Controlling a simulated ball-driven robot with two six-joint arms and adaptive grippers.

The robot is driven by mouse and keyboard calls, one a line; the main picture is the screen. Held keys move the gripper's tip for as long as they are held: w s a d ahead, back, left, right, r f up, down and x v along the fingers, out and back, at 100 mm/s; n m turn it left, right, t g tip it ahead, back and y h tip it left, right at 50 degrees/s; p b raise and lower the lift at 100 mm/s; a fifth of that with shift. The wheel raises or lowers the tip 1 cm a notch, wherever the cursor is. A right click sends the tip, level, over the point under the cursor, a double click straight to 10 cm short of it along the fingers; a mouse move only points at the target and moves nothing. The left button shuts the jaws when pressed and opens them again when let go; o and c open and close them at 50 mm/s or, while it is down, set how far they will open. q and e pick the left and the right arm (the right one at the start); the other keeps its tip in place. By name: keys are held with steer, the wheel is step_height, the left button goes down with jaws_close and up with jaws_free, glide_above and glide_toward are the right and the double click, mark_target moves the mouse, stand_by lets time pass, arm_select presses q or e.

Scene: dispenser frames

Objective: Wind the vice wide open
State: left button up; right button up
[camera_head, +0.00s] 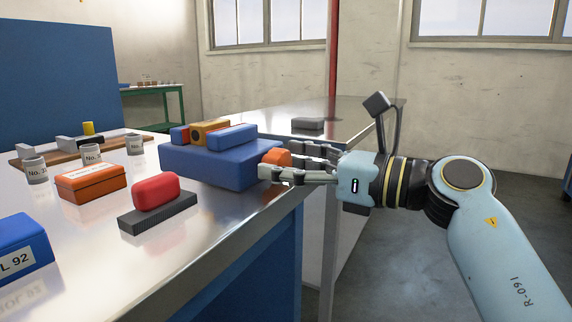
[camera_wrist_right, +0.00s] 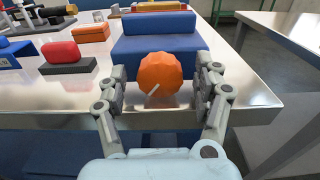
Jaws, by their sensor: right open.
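The vice is a blue block (camera_head: 215,167) at the table's right edge, with two blue jaws on top, the left one (camera_head: 180,135) and the right one (camera_head: 232,138). An orange-brown block (camera_head: 209,131) with a dark round spot sits between the jaws; I see little or no gap beside it. The vice's orange faceted knob (camera_head: 276,157) faces my right gripper (camera_head: 284,161). In the right wrist view, the knob (camera_wrist_right: 158,82) has a pale mark at lower centre and stands between the spread fingers, with a gap on each side. My left gripper is not in view.
A red rounded piece (camera_head: 155,192) lies on a dark ribbed base (camera_head: 158,213). An orange box (camera_head: 90,184), a blue labelled box (camera_head: 22,248) and several grey cups stand to the left. A grey block (camera_head: 308,123) lies on another metal table behind the gripper.

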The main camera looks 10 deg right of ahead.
steer(key=shift+w+a, duration=0.15)
steer(key=shift+a, duration=0.1)
steer(key=c, duration=1.2)
steer(key=shift+n, duration=0.3)
